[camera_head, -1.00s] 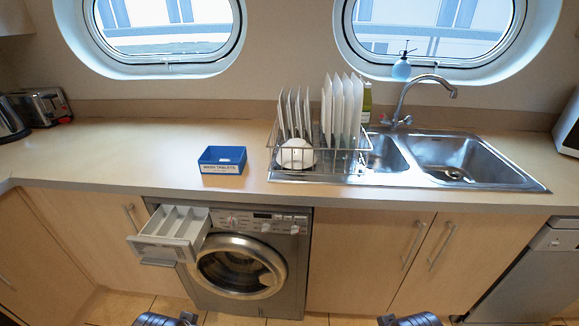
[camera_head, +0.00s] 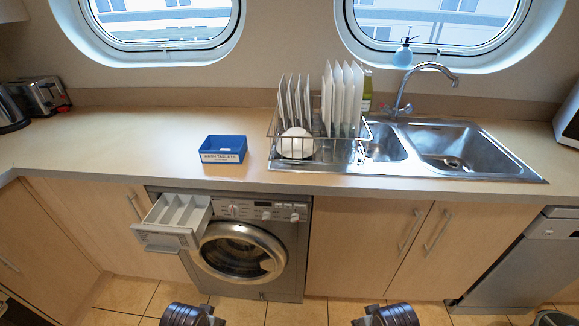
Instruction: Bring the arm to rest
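Dark rounded parts of my two arms show at the bottom edge, one left of centre and one right of centre. No gripper fingers show at either one, so both grippers are out of the picture. The arm parts are apart from each other, in front of the washing machine (camera_head: 285,268) and low against the tiled floor (camera_head: 128,294). Nothing held is visible. The washing machine's detergent drawer (camera_head: 166,238) is pulled out, and its visible compartments look empty. The blue box (camera_head: 223,150) labelled as wash tablets stands on the counter above; its contents cannot be made out.
The wooden counter (camera_head: 120,150) runs across the view. A wire dish rack (camera_head: 320,160) with upright white plates and a white cup stands beside the steel sink (camera_head: 462,148). A toaster (camera_head: 45,95) is at far left. Floor between arms and cabinets looks clear.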

